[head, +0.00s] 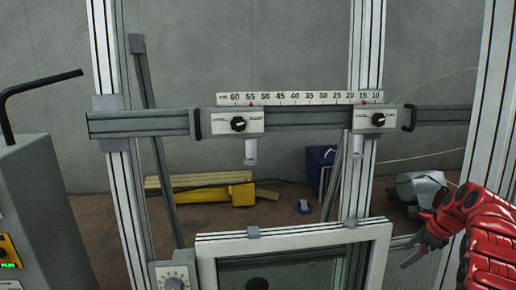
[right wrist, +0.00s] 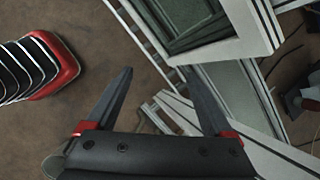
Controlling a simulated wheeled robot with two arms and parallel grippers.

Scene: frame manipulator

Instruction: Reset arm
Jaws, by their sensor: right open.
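My right gripper (head: 416,248) is at the right of the head view, on my red arm (head: 482,228). It is open and empty, in front of and right of the white-framed panel (head: 290,236). In the right wrist view the two dark fingers of the gripper (right wrist: 157,74) stand apart with nothing between them. My left gripper is not in view.
A grey rail (head: 290,121) with a white scale (head: 315,98) and two knob blocks (head: 237,122) (head: 376,119) crosses the aluminium uprights (head: 366,50). A grey cabinet (head: 40,200) with a black bent handle stands left. A yellow object (head: 205,190) lies behind.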

